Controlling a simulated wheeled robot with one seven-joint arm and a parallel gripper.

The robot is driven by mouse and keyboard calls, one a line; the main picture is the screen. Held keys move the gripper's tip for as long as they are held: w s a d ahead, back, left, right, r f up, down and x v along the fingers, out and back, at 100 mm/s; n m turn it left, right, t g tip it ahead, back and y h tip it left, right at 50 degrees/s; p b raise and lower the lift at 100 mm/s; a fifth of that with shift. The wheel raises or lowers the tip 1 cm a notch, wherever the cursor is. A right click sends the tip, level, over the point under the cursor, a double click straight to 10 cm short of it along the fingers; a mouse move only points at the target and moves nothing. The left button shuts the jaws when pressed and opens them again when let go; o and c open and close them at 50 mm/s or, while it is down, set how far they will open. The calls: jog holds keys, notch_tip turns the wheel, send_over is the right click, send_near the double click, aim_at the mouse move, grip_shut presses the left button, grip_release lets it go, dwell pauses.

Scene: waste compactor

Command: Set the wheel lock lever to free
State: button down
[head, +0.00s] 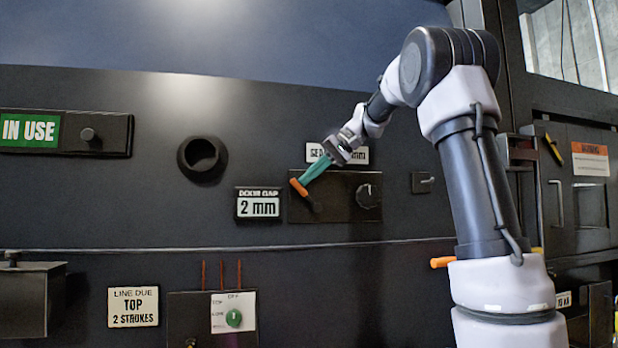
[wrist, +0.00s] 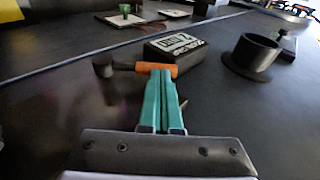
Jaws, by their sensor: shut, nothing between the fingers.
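My gripper (head: 305,181) has teal fingers and is shut with nothing between them. Its tips are at a small lever with an orange grip (head: 298,187) on a dark wall plate (head: 338,207). In the wrist view the closed fingertips (wrist: 161,74) overlap the orange grip (wrist: 155,69), whose dark pivot (wrist: 103,66) is to the left. I cannot tell whether they touch. Another orange handle (head: 442,262) shows beside my arm, lower right, its mount hidden. No wheel lock label is readable, so I cannot tell which lever it is.
A "2 mm" gap sign (head: 258,205) is left of the plate, a round dark knob (head: 367,196) right of the lever. A ring-shaped port (head: 202,159) juts from the wall. My arm partly hides a label (head: 317,152) above the plate.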

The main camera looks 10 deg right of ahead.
jog(key=shift+a+f+h, duration=0.15)
jog(key=shift+a+h, duration=0.4)
jog(key=shift+h, duration=0.05)
jog(key=shift+s+a+f, duration=0.1)
jog(key=shift+a+f, duration=0.2)
jog(key=shift+a, duration=0.15)
jog(key=shift+r, duration=0.15)
